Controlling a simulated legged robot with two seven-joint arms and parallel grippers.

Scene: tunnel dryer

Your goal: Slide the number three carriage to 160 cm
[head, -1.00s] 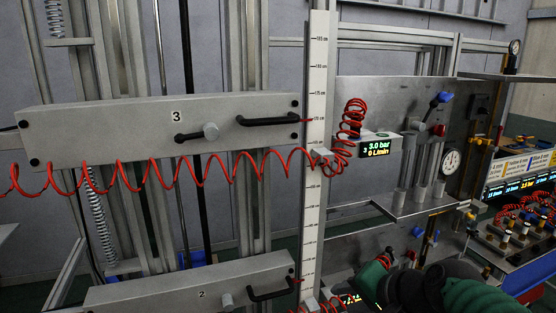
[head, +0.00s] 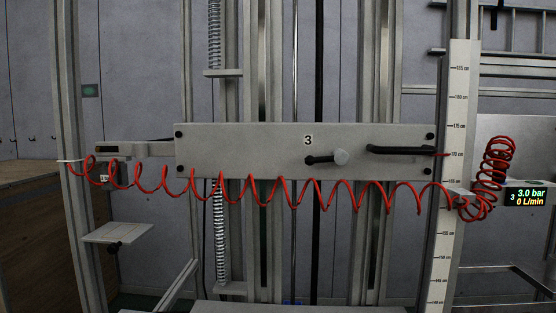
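The number three carriage (head: 262,152) is a wide grey beam marked "3", level, in the middle of the head view. A black handle (head: 400,150) is on its right part. The scale's marks between 170 and 155 cm are partly hidden by the red coiled hose (head: 344,195). Neither of my grippers is in view.
The hose sags across the carriage's lower front from the left post (head: 72,110) to the scale. A display (head: 526,197) at the right reads 3.0 bar, 0 L/min. A small shelf (head: 117,232) stands at lower left. Vertical rails and springs are behind the carriage.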

